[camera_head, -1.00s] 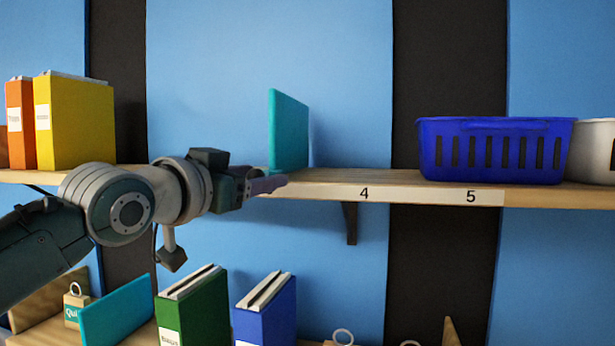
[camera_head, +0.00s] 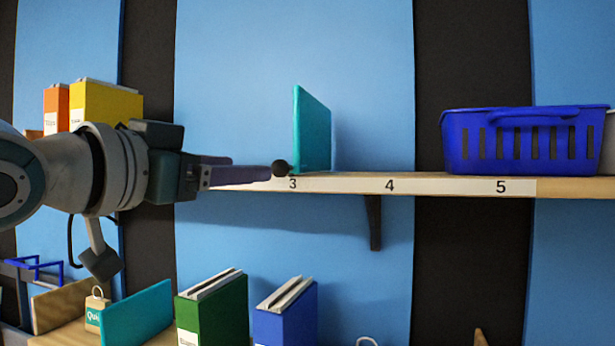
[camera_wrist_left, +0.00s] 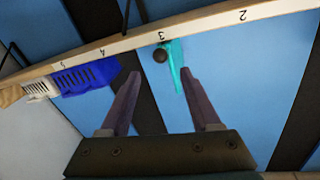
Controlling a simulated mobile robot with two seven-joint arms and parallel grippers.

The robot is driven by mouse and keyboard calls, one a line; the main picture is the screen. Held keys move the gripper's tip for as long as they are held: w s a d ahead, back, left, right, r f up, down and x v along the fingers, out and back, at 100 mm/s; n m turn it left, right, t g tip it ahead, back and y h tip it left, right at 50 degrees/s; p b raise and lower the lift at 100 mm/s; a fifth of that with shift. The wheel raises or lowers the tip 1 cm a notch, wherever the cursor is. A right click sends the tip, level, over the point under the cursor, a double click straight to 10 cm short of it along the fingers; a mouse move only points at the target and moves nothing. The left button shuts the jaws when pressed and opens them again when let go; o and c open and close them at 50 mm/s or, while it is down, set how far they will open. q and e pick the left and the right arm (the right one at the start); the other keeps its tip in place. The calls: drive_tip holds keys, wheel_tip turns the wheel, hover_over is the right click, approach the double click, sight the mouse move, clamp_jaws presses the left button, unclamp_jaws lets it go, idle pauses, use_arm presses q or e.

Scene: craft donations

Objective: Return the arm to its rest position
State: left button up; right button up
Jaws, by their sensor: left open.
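My left gripper (camera_head: 240,173) comes in from the left of the head view, in front of the upper shelf and left of the teal upright panel (camera_head: 312,130). In the left wrist view its two fingers (camera_wrist_left: 157,95) are spread apart with nothing between them that they touch. The teal panel (camera_wrist_left: 176,68) shows beyond the fingers, standing on the shelf by label 3. A small dark ball (camera_head: 281,168) shows near the panel's base and the finger ends. My right gripper is in neither view.
The upper shelf (camera_head: 430,184) carries a blue basket (camera_head: 520,142) at right and orange (camera_head: 56,108) and yellow (camera_head: 105,106) binders at left. Green (camera_head: 213,310) and blue (camera_head: 285,312) binders and a teal board (camera_head: 137,313) stand below. Shelf space by label 4 is clear.

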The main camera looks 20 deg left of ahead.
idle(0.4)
use_arm(q)
drive_tip(key=s+d+f+n+g+y+p, duration=0.1)
drive_tip(key=s+f+g+p, duration=0.35)
drive_tip(key=f, duration=0.35)
drive_tip(key=s+f+n+g+y+p, duration=0.1)
drive_tip(key=s+f+g+p, duration=0.2)
drive_tip(key=s, duration=0.9)
drive_tip(key=s+f+g+y+p, duration=0.1)
drive_tip(key=s+f+g+p, duration=0.2)
drive_tip(key=s, duration=0.9)
wheel_tip(320, 180, down, 5)
drive_tip(key=g, duration=0.3)
drive_tip(key=shift+s+d+n+y+p, duration=0.15)
drive_tip(key=shift+s+n+y+p, duration=0.2)
drive_tip(key=shift+n+y, duration=0.05)
